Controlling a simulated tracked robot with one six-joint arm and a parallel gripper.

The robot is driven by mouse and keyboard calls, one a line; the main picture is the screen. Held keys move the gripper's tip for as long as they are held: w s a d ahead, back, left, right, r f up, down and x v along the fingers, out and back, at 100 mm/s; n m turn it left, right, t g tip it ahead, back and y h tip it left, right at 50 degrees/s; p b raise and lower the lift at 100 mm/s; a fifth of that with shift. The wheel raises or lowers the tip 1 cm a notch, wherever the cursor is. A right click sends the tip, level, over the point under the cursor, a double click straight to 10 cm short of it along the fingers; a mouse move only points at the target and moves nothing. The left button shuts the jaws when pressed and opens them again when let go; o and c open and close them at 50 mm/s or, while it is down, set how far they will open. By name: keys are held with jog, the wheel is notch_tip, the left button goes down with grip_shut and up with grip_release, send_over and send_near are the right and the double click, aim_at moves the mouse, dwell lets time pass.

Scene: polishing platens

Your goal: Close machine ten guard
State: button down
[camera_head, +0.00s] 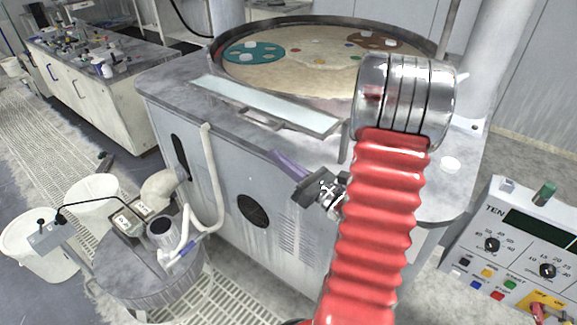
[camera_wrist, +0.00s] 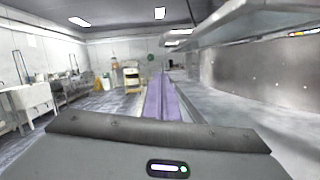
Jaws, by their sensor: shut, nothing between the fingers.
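Machine ten is the grey cabinet (camera_head: 215,165) with a round polishing platen (camera_head: 300,77) on top. Its guard appears to be the long pale clear panel (camera_head: 265,102) in a metal frame, lying nearly flat along the platen's front edge. My gripper (camera_head: 276,153) has purple fingers, which are shut and empty. It is in front of the cabinet, below the guard's right half, apparently apart from it. In the wrist view, my shut fingers (camera_wrist: 162,82) point ahead, and a grey slab (camera_wrist: 250,18), probably the guard, overhangs at upper right.
A control box (camera_head: 520,245) marked TEN stands at right. A drum (camera_head: 150,270) with hoses and a white bucket (camera_head: 38,245) stand at lower left. A cluttered bench (camera_head: 100,85) is at back left. My red arm hides part of the platen and guard's right end.

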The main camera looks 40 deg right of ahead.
jog(key=shift+w+d+r, duration=0.1)
jog(key=shift+w+r, duration=0.2)
jog(key=shift+r, duration=0.4)
jog(key=shift+w+d+r, duration=0.1)
jog(key=shift+w+r, duration=0.25)
jog(key=shift+r, duration=0.4)
jog(key=shift+w+d+r, duration=0.1)
jog(key=shift+w+r, duration=0.2)
jog(key=shift+r, duration=0.4)
jog(key=shift+r, duration=0.1)
